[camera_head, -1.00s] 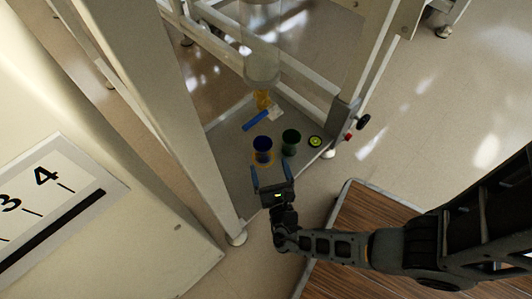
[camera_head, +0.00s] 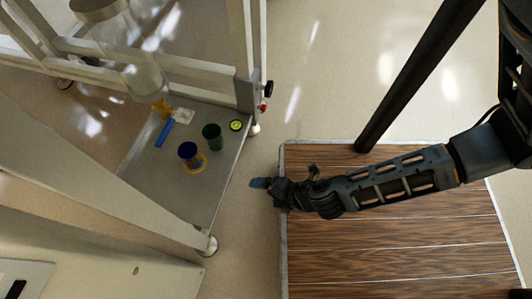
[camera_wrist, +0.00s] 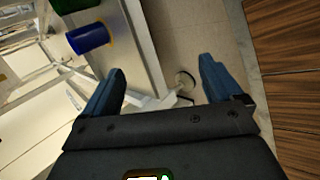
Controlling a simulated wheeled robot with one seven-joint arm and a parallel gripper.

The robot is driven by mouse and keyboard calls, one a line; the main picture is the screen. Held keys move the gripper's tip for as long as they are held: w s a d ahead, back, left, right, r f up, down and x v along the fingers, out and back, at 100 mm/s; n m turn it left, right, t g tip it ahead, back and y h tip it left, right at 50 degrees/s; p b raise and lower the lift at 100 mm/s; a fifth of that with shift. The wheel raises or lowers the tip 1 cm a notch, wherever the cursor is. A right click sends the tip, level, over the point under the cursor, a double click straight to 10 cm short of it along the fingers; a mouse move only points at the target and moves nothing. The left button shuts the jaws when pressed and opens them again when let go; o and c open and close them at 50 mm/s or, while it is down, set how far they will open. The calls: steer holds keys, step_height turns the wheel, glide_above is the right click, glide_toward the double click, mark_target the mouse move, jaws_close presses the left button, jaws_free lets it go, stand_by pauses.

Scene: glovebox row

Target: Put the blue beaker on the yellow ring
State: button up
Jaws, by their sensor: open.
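The blue beaker (camera_head: 188,151) stands upright on the grey shelf plate of the frame. The yellow ring (camera_head: 194,168) lies on the plate and shows around the beaker's base, so the beaker appears to stand on it. The beaker also shows at the upper left of the wrist view (camera_wrist: 90,39), with the ring's edge (camera_wrist: 109,34) at its base. My gripper (camera_head: 258,183) is open and empty, off the plate's right edge and apart from the beaker. Both fingers show in the wrist view (camera_wrist: 160,80), with nothing between them.
A green beaker (camera_head: 212,137) stands close beside the blue one. A yellow-green disc (camera_head: 236,125), a blue bar (camera_head: 164,133) and an amber item (camera_head: 161,108) are also on the plate. White frame posts (camera_head: 244,45) rise around it. A wooden surface (camera_head: 400,240) lies under my arm.

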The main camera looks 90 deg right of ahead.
steer(key=a+r+m+t+y, duration=0.2)
steer(key=r+m, duration=0.4)
steer(key=r, duration=1)
steer(key=a+r+m+t+y, duration=0.1)
steer(key=a+r+m+t, duration=0.2)
steer(key=r, duration=1.4)
steer(key=m+t, duration=0.2)
steer(key=m, duration=0.2)
steer(key=shift+w+a+t+y, duration=0.3)
steer(key=shift+w+y, duration=0.1)
